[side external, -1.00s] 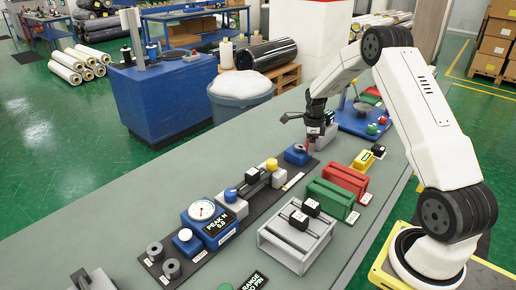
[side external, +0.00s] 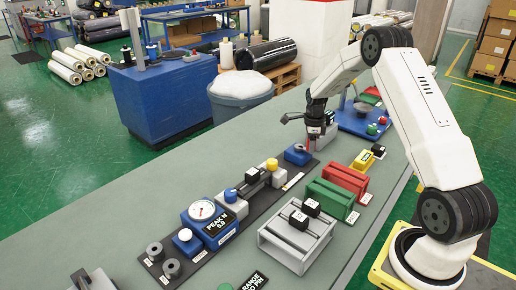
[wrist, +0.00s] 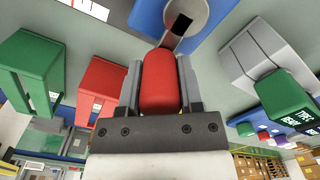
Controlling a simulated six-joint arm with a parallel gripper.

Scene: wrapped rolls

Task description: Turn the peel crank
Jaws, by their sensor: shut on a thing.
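My gripper (side external: 312,140) is low over the far end of the dark rig strip on the bench. In the wrist view my gripper (wrist: 160,85) is shut on a red rounded grip (wrist: 160,82), which appears to be the crank handle. The fingers lie along both sides of it. Just beyond it is a grey round hub with a dark slot (wrist: 185,20) on a blue base. The blue base (side external: 297,156) also shows beside my gripper in the side view. The link between grip and hub is partly hidden.
A gauge unit (side external: 208,217) and grey clamp blocks with blue and yellow knobs (side external: 252,182) sit along the strip. Red (side external: 345,178) and green (side external: 330,198) blocks stand beside it. A grey block (wrist: 265,55) is near my gripper. Bench left of the strip is clear.

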